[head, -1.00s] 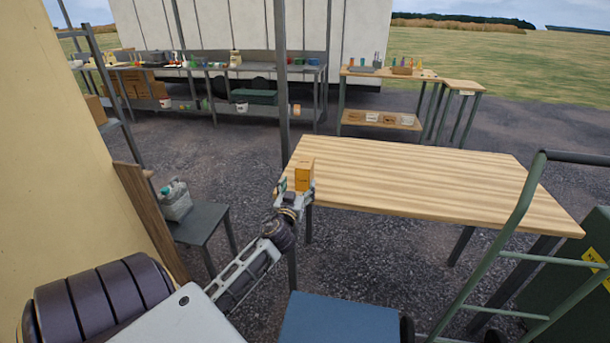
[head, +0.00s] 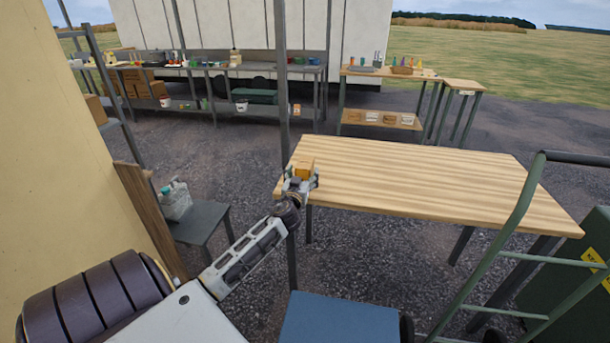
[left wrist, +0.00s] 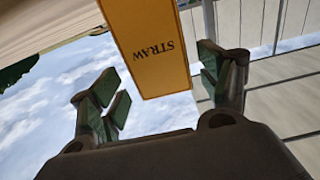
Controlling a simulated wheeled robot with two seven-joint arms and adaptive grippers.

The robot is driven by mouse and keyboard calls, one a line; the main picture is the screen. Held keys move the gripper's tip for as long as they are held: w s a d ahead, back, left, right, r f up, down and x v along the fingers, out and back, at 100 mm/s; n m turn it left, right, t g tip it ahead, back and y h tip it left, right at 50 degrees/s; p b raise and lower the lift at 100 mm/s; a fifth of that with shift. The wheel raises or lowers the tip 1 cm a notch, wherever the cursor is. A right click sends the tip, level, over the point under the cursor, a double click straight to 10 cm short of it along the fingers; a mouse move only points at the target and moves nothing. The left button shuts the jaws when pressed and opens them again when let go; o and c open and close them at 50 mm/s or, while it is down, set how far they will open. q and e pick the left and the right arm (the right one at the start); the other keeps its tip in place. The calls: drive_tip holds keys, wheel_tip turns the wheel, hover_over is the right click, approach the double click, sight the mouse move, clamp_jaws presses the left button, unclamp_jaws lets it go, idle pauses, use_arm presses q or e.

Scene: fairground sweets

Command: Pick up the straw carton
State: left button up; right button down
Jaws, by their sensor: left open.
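The straw carton (head: 305,168) is an orange box standing at the left end of the wooden table (head: 400,180). In the left wrist view the gripper (left wrist: 165,90) is open, with a clear gap between the left finger and the carton and a smaller one on the right. My right gripper is not in view.
The rest of the tabletop is bare. A thin grey post (head: 282,90) rises just behind the table's left end. A green tubular frame (head: 500,235) stands at the right front. A grey stool (head: 203,220) with a pale container (head: 176,203) is at the left.

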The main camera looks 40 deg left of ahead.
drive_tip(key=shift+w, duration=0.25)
use_arm(q)
drive_tip(key=shift+w, duration=0.1)
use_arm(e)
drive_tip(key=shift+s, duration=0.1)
use_arm(q)
drive_tip(key=shift+w+a+f, duration=0.25)
drive_tip(key=shift+w+a, duration=0.45)
drive_tip(key=shift+w, duration=0.25)
drive_tip(key=shift+w+a, duration=0.3)
drive_tip(key=shift+w, duration=0.25)
drive_tip(key=shift+w+a, duration=0.25)
drive_tip(key=shift+w, duration=0.2)
drive_tip(key=shift+w+a+f, duration=0.1)
drive_tip(key=shift+w+a, duration=0.05)
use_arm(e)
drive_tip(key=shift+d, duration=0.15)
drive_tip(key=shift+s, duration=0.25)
